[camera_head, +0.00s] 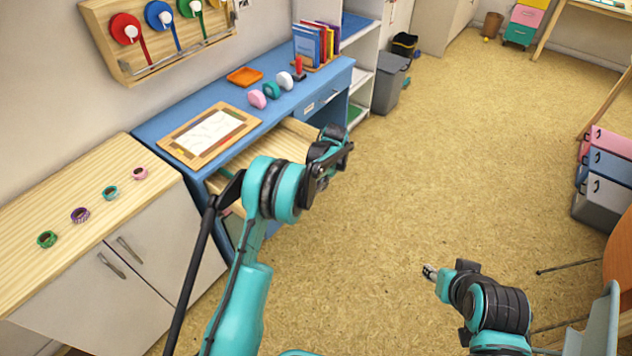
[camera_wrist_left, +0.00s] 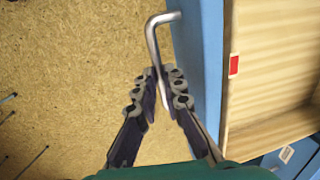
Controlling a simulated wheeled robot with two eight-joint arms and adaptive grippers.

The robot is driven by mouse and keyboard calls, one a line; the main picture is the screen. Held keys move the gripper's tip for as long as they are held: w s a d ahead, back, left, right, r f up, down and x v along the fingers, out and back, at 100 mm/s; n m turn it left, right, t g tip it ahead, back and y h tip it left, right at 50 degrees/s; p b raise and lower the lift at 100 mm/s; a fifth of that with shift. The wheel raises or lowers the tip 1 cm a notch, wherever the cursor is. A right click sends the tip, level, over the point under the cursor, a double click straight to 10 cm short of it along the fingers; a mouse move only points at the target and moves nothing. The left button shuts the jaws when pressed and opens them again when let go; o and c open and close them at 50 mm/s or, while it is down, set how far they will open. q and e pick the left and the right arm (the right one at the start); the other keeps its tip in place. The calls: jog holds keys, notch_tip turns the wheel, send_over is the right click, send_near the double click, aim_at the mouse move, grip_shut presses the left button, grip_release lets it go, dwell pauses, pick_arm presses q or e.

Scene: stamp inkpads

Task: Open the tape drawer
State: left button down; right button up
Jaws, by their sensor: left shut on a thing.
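The drawer under the blue desk stands pulled out, with its bare wooden inside (camera_head: 285,137) showing below the desktop. In the left wrist view, its blue front (camera_wrist_left: 200,60) runs beside the wooden inside (camera_wrist_left: 270,60), and a bent metal handle (camera_wrist_left: 153,40) sticks out from the front. My left gripper (camera_wrist_left: 157,75) is shut on this handle. In the head view, my left gripper (camera_head: 325,160) is at the drawer's outer end and hides much of its front. My right gripper (camera_head: 430,272) is low over the floor, away from the desk; its fingers are too small to judge.
Another drawer (camera_head: 320,100) with a white label is shut at the desk's right. Several tape rolls lie on the wooden cabinet (camera_head: 25,270) at left. The floor (camera_head: 430,170) beyond is clear.

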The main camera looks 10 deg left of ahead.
pick_arm(q)
jog(key=c, duration=1.6)
grip_release()
notch_tip(320, 180, up, 12)
jog(key=d, duration=0.2)
jog(key=shift+s, duration=0.4)
jog(key=shift+f, duration=0.15)
